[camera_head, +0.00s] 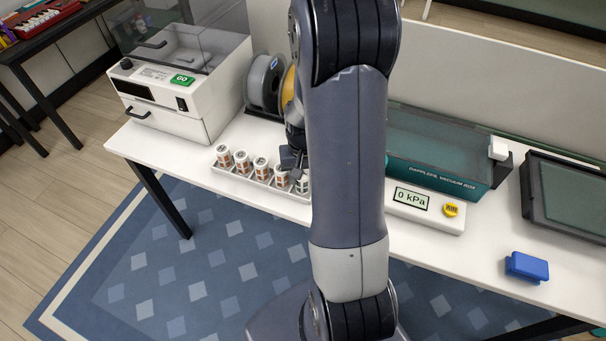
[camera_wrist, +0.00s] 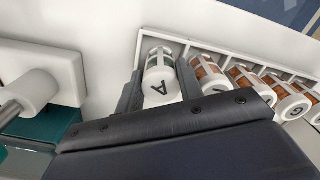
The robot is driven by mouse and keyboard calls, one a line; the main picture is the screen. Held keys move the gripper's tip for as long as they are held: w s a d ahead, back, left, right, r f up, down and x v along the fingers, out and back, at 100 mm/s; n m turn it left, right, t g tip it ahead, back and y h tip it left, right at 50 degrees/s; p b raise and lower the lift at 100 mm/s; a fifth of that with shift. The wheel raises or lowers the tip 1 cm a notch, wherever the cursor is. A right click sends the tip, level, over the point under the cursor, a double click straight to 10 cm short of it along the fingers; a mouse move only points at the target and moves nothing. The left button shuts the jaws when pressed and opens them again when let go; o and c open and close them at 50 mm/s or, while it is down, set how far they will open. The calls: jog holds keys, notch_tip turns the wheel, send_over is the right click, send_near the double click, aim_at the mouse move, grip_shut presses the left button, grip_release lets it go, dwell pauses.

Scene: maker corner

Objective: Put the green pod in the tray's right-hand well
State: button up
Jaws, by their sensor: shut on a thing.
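The green pod (camera_wrist: 160,78) is a white-capped cylinder with green markings and a letter on its cap. In the wrist view it sits between the two fingers of my gripper (camera_wrist: 160,90), which is shut on it. In the head view the pod (camera_head: 303,184) shows partly beside my arm at the right end of the white tray (camera_head: 229,171); my gripper (camera_head: 292,160) is there too. The pod is upright at the tray's right-hand well. Whether its base touches the well floor is hidden. The tray also shows in the wrist view (camera_wrist: 228,50).
Several brown-marked pods (camera_head: 261,168) stand in the other wells, close beside my gripper. A white machine (camera_head: 180,85) and spools (camera_head: 265,85) are behind left. A teal vacuum box (camera_head: 435,150), a pressure readout (camera_head: 425,205) and a blue block (camera_head: 527,267) are to the right.

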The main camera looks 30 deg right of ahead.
jog(key=shift+f, duration=0.1)
jog(key=o, duration=0.5)
jog(key=shift+f, duration=0.1)
jog(key=o, duration=0.5)
notch_tip(320, 180, up, 12)
jog(key=shift+r, duration=0.25)
